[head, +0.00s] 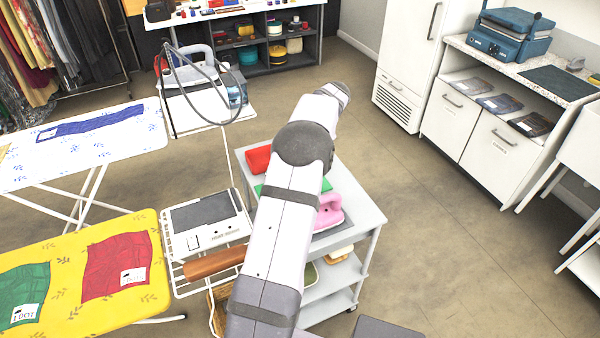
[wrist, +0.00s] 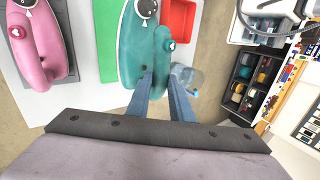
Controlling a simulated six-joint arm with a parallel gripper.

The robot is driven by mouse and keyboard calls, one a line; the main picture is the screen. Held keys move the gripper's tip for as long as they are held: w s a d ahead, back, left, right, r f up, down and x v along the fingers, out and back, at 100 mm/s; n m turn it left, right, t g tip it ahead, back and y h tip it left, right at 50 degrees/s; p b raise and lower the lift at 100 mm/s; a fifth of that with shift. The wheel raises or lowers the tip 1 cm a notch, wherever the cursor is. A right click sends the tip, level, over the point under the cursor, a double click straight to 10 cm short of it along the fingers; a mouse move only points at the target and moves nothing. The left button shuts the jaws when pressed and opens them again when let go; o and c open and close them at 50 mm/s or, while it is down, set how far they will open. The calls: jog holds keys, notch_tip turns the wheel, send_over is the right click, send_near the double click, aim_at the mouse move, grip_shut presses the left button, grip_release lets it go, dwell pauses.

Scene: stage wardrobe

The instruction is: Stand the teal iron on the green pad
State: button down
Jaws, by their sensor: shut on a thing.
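The teal iron (wrist: 137,50) is between the fingers of my gripper (wrist: 160,80) in the wrist view, with its handle at the fingertips. The green pad (wrist: 107,35) shows to the left of the iron, which covers part of it from this angle. I cannot tell whether the iron touches the pad or hangs above it. In the head view a bit of the green pad (head: 264,190) shows beside my arm, which hides the teal iron and my gripper.
A pink iron (wrist: 38,45) stands left of the green pad; it also shows in the head view (head: 329,214). A red tray (wrist: 181,28) lies on the pad's other side. All are on a grey cart (head: 366,214). A yellow ironing board (head: 65,260) stands to the left.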

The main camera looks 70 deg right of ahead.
jog(key=shift+f+p, duration=1.2)
jog(key=shift+f, duration=3.15)
jog(key=c, duration=2)
grip_release()
jog(key=shift+f, duration=0.25)
jog(key=o, duration=0.4)
jog(key=shift+o, duration=0.2)
jog(key=shift+r, duration=0.1)
jog(key=shift+r, duration=0.2)
jog(key=b+v, duration=0.3)
jog(key=v, duration=0.9)
jog(key=shift+a+f, duration=0.1)
jog(key=shift+f, duration=0.05)
